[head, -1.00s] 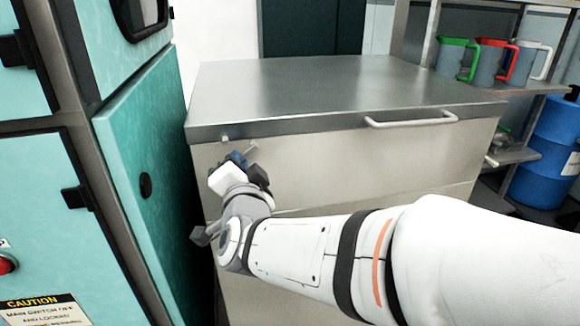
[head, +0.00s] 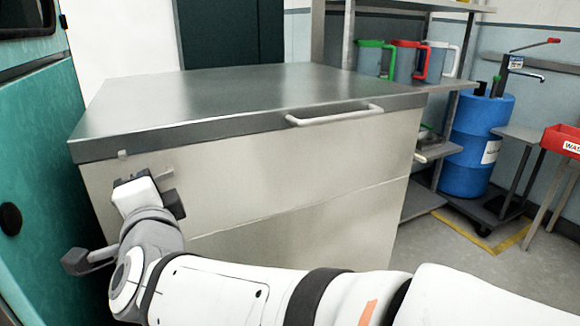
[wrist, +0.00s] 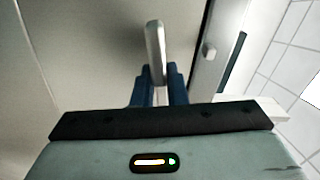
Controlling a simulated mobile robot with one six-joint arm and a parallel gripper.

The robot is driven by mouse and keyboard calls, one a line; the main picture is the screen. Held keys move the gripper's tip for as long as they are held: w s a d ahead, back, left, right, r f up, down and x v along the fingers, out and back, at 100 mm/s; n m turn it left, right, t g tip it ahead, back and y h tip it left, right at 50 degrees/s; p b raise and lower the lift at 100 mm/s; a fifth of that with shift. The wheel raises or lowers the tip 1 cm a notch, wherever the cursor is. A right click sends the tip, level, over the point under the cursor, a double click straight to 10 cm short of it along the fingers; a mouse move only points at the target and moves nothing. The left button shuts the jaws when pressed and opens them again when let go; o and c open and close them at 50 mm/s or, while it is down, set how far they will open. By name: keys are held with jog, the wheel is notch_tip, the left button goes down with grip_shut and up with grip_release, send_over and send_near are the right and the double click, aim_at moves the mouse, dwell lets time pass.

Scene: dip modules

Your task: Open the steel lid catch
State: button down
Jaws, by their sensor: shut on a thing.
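The steel lid catch (head: 164,172) is a small metal lever on the upper left of the steel chest's front, just below the lid (head: 230,95). The lid is down. In the wrist view the catch (wrist: 155,45) stands up as a narrow bar between the blue fingers of my gripper (wrist: 157,82). My gripper is shut on it. In the head view my gripper (head: 152,184) is at the chest front, and its fingertips are partly hidden. A small stub (head: 122,154) sits on the lid's edge, apart from the lever; it also shows in the wrist view (wrist: 209,50).
The lid has a pale bar handle (head: 335,116) on its front edge. A teal cabinet (head: 35,170) stands close on the left. Shelves with jugs (head: 405,60), a blue drum (head: 480,145) and a red bin (head: 562,139) are at the right.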

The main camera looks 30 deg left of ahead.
jog(key=shift+w, duration=0.2)
jog(key=c, duration=1.7)
grip_release()
jog(key=shift+o, duration=1.3)
jog(key=shift+s, duration=0.1)
jog(key=p+v, duration=0.2)
jog(key=v, duration=0.5)
jog(key=shift+s+d, duration=0.2)
jog(key=shift+d, duration=0.05)
